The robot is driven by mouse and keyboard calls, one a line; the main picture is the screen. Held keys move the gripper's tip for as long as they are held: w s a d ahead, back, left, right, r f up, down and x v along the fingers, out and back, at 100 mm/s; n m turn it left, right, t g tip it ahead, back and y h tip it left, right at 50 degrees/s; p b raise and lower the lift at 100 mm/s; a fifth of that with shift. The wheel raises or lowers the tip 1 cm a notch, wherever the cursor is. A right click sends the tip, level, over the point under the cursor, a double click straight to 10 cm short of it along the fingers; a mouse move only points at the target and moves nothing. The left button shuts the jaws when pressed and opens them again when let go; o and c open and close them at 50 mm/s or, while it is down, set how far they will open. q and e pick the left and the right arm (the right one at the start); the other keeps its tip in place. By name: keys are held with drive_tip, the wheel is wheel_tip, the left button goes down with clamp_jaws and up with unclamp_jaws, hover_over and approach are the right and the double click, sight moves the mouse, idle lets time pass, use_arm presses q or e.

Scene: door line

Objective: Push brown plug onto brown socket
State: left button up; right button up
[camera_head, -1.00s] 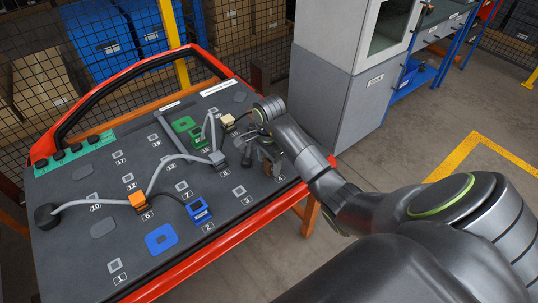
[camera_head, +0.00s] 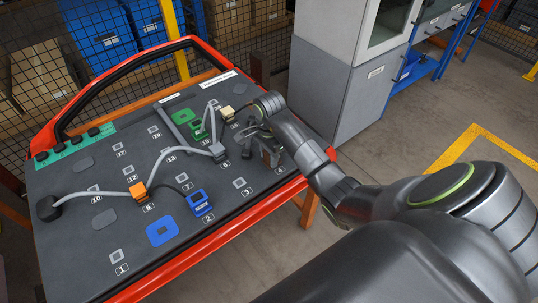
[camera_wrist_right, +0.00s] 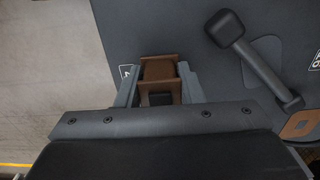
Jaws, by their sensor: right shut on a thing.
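My right gripper (camera_head: 262,152) is low over the right side of the dark door panel (camera_head: 75,262). In the right wrist view, its two fingers (camera_wrist_right: 159,84) are shut on the brown plug (camera_wrist_right: 160,68), a small brown block with raised edges. The plug is between the fingers beside a white number label. Its underside is hidden, so I cannot tell whether it touches the panel. A brown piece with a grey opening (camera_wrist_right: 297,124) shows partly at the right of the wrist view; it may be the brown socket. My left gripper is out of view.
A dark grey block with a rod (camera_wrist_right: 243,52) lies on the panel near the plug. A grey cabinet (camera_head: 322,90) stands behind my arm.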

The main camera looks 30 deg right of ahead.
clamp_jaws()
drive_tip(key=shift+r+p, duration=0.3)
drive_tip(key=shift+r, duration=0.15)
drive_tip(key=shift+o, duration=2)
unclamp_jaws()
clamp_jaws()
drive_tip(key=shift+r+p, duration=2.2)
drive_tip(key=shift+r, duration=1.25)
